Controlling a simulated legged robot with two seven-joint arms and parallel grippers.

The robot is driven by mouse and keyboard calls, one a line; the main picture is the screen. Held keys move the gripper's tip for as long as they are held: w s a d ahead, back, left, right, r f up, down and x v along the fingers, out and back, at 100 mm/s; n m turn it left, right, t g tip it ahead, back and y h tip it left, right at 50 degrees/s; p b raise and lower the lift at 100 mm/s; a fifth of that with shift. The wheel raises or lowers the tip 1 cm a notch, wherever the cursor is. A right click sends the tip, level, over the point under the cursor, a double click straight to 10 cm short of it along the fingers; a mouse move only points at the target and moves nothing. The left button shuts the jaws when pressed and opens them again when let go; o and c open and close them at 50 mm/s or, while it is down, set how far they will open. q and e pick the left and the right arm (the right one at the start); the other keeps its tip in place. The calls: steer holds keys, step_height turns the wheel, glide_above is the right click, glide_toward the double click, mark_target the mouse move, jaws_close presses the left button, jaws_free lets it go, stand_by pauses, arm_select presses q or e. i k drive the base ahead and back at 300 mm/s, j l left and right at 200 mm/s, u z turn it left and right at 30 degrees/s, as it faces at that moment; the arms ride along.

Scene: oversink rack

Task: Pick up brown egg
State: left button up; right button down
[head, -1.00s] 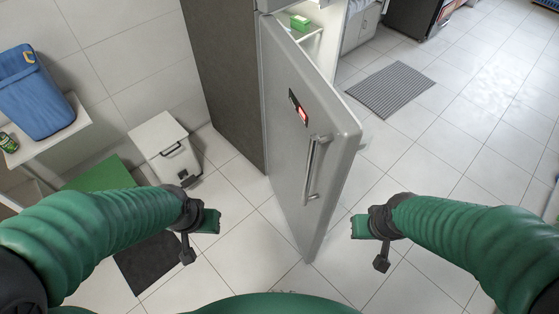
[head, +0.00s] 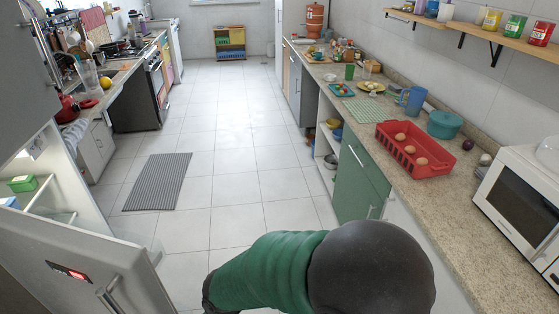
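Brown eggs (head: 409,149) lie in a red plastic basket (head: 437,168) on the right-hand counter in the head view. They are spread along the basket floor, apart from one another. My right arm, green with a dark round shoulder, crosses the bottom of the view, well below and left of the basket. Its dark wrist end shows at the bottom edge, but the gripper's fingers are not visible. My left gripper is out of view.
The open fridge door (head: 85,270) is at lower left. A grey mat (head: 157,181) lies on the floor. The middle aisle is clear.

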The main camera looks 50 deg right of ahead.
mark_target(410, 149)
steer(key=z, duration=2.65)
steer(key=i+j, duration=0.2)
steer(key=i, duration=0.2)
steer(key=i+j+u, duration=0.1)
steer(key=i, duration=0.3)
steer(key=i+j, duration=0.25)
steer(key=i, duration=0.15)
steer(key=i+j+u, duration=0.1)
steer(key=i, duration=0.35)
steer(key=j, duration=0.1)
